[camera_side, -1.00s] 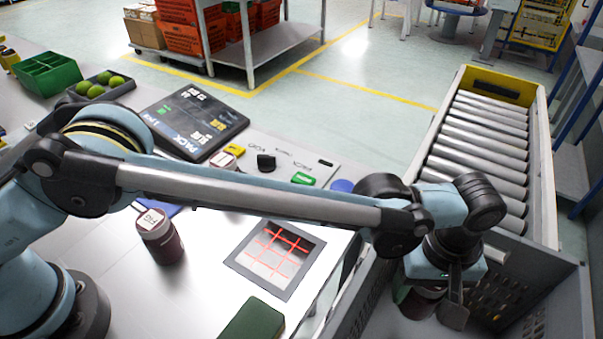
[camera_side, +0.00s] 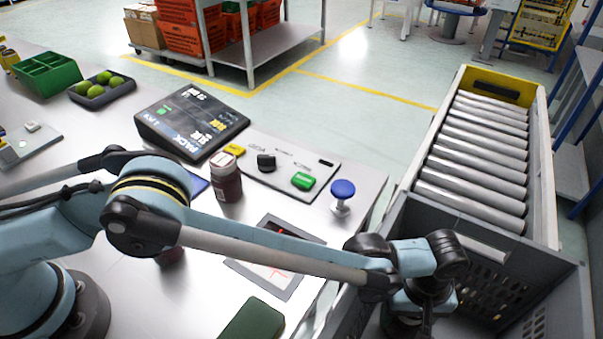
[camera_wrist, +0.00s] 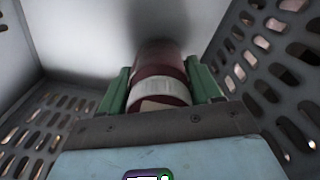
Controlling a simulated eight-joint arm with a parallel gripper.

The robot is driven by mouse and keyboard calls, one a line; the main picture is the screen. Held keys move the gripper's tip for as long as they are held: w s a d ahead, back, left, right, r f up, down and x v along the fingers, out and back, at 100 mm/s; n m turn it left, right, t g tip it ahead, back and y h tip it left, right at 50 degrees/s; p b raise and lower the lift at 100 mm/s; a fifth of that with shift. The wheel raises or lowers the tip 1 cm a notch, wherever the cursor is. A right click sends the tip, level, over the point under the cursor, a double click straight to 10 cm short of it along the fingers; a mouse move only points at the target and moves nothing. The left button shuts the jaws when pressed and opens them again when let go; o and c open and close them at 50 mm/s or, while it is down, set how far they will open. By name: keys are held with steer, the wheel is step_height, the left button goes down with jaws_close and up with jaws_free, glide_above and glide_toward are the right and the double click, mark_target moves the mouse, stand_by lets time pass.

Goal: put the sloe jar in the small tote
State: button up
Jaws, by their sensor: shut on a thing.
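My gripper (camera_wrist: 160,75) has its two green fingers shut on a jar (camera_wrist: 158,92), one on each side. The jar has dark red contents and a pale band label that I cannot read. It is inside the grey perforated tote (camera_wrist: 235,62), over its pale floor; I cannot tell whether it touches the floor. In the side view the grey tote (camera_side: 545,270) stands at the lower right, with my wrist reaching down into it. The fingers and the held jar are hidden there.
A dark red jar (camera_side: 227,182) stands upright on the table by the control panel (camera_side: 290,150). Another jar (camera_side: 172,256) is mostly behind my arm. A roller conveyor (camera_side: 475,150) lies beyond the tote.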

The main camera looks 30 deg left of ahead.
steer(key=o, duration=1.3)
steer(key=shift+f, duration=0.1)
steer(key=shift+o, duration=0.2)
step_height(320, 180, up, 12)
steer(key=shift+r, duration=0.15)
